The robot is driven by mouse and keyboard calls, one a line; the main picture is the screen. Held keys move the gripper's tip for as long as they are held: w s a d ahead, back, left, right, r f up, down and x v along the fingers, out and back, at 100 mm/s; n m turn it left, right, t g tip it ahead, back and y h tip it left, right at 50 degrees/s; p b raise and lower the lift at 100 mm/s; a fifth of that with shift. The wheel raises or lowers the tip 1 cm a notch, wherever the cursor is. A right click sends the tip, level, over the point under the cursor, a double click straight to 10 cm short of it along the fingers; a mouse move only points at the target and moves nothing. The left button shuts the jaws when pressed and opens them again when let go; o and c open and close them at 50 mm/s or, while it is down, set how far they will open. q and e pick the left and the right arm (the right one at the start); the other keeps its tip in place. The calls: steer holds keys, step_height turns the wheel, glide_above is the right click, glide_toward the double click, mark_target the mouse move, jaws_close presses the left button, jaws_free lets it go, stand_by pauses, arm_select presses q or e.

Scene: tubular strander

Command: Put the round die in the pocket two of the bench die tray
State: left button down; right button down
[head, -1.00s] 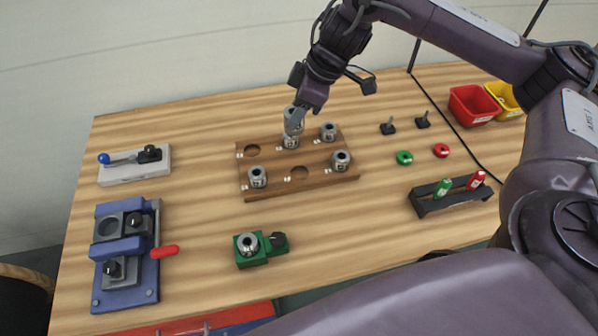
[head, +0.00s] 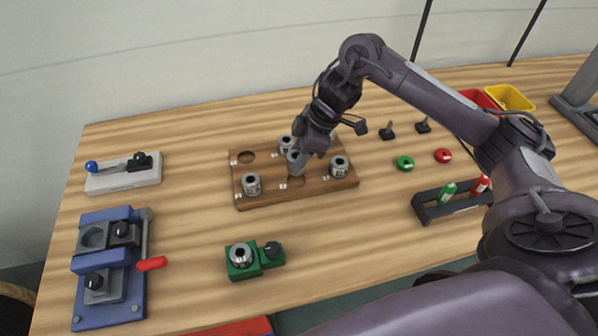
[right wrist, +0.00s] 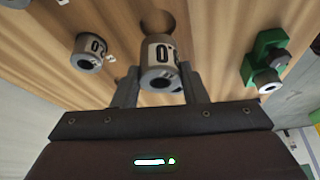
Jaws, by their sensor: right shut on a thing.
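The wooden die tray (head: 243,185) lies mid-bench with two rows of pockets. Its back-left pocket (head: 246,157) is empty. The front-middle pocket (head: 296,182) is also bare, and an empty pocket shows in the right wrist view (right wrist: 158,22). My right gripper (head: 302,153) is shut on a grey round die (head: 296,163), held upright just above and behind the front-middle pocket. In the right wrist view the held die (right wrist: 160,62) shows a dark "0" mark and a bored end. The pocket labels are too small to read. My left gripper is out of view.
Other dies stand in the tray at front left (head: 252,184), front right (head: 339,167) and back middle (head: 286,144); my gripper hides the back right. A green fixture (head: 268,257) is in front, a blue fixture (head: 110,262) at left, a dark rack (head: 430,208) at right.

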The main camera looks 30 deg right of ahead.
steer(key=shift+w+f+b, duration=0.1)
steer(key=shift+f+b, duration=0.45)
steer(key=shift+f, duration=2)
steer(key=c, duration=0.9)
jaws_free()
steer(key=shift+f, duration=0.2)
steer(key=shift+o, duration=0.2)
steer(key=shift+r, duration=0.3)
steer(key=p+v, duration=0.2)
steer(key=v, duration=0.9)
steer(key=shift+r, duration=0.4)
steer(key=shift+d+f, duration=0.1)
